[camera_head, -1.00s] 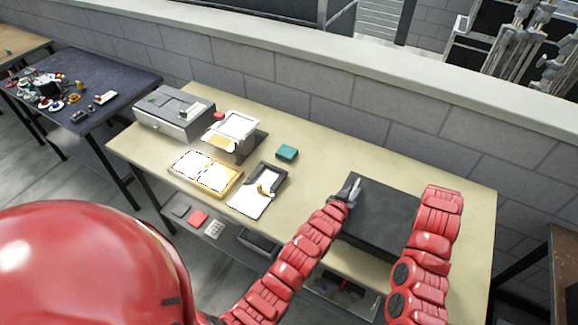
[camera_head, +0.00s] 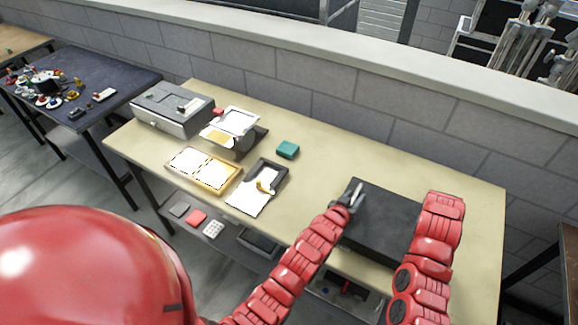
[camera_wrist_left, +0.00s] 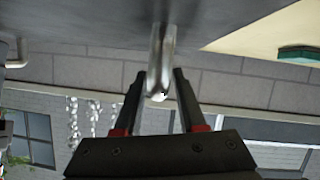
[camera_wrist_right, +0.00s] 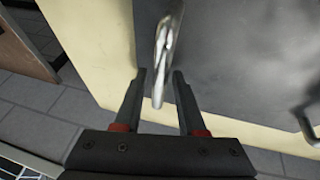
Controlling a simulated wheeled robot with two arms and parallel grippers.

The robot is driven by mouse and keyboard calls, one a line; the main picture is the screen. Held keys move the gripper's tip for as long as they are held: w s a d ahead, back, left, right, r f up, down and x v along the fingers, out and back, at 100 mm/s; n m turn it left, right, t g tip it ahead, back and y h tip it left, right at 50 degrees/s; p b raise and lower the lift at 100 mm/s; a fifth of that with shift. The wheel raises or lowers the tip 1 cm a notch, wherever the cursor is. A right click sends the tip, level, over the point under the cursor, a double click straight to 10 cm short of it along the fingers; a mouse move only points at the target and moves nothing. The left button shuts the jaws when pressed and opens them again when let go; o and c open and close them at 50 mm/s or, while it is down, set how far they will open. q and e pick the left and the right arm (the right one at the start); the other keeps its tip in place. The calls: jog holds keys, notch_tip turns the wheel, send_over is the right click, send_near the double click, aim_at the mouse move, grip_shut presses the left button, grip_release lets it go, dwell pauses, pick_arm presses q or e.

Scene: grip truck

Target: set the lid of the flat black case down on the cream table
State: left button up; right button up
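The flat black case (camera_head: 385,212) lies on the cream table (camera_head: 335,145), with its dark lid on top. My left gripper (camera_head: 352,196) is at the lid's left side. In the left wrist view, a silver handle (camera_wrist_left: 161,55) sits between my left gripper's (camera_wrist_left: 158,80) fingers, with gaps on both sides. In the right wrist view, another silver handle (camera_wrist_right: 165,45) lies between my right gripper's (camera_wrist_right: 160,80) parted fingers. My right arm hides that gripper and part of the case in the head view.
A teal box (camera_head: 288,149), a black clipboard-like tray (camera_head: 268,172), a wooden tray (camera_head: 204,170) and a grey metal box (camera_head: 172,108) stand left of the case. Bare tabletop lies between them and the case. A grey block wall (camera_head: 340,110) runs behind the table.

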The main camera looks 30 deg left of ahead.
pick_arm(q)
jog(key=shift+o, duration=0.4)
pick_arm(e)
jog(key=shift+o, duration=0.4)
pick_arm(q)
jog(key=shift+s+a+r, duration=0.1)
jog(key=shift+s+r, duration=0.05)
jog(key=shift+s, duration=0.4)
jog(key=v, duration=1)
jog(key=shift+s+r, duration=0.2)
jog(key=shift+s, duration=0.15)
pick_arm(e)
jog(key=v, duration=1.2)
